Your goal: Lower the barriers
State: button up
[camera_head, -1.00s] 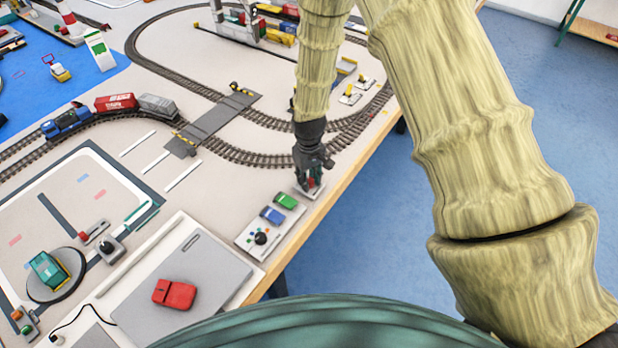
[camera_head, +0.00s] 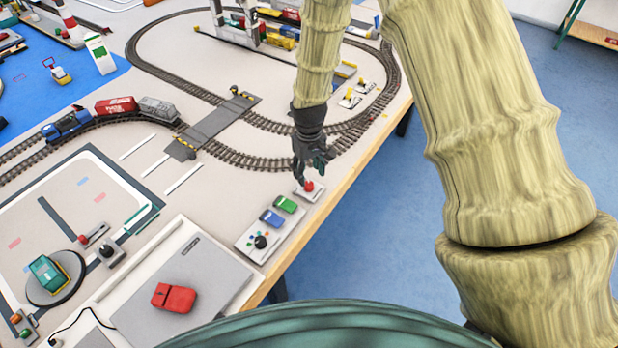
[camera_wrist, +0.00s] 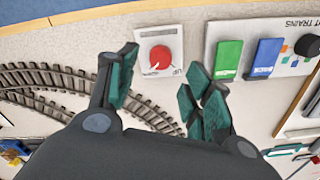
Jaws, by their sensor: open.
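The level crossing is a grey road strip (camera_head: 212,122) over the track, with small yellow-and-black barrier posts at its far end (camera_head: 236,90) and near end (camera_head: 181,142). I cannot tell the position of their arms. A small pale plate with a round red knob (camera_head: 309,186) sits by the table edge. In the wrist view the red knob (camera_wrist: 160,57) shows whole, with small lettering that seems to read "UP" beside it. My gripper (camera_head: 310,166) is open and empty, just behind and above the knob, apart from it. Its fingers (camera_wrist: 165,80) show either side of the knob's plate.
A panel with green and blue switches and a black knob (camera_head: 261,241) lies close by, nearer me. A train with a red wagon (camera_head: 116,106) stands on the track left of the crossing. A laptop-like grey slab with a red block (camera_head: 174,297) lies in front.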

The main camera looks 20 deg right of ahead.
aim_at(309, 183)
notch_tip(309, 183, up, 7)
dwell(0.3)
jog(key=shift+f, duration=0.1)
dwell(0.4)
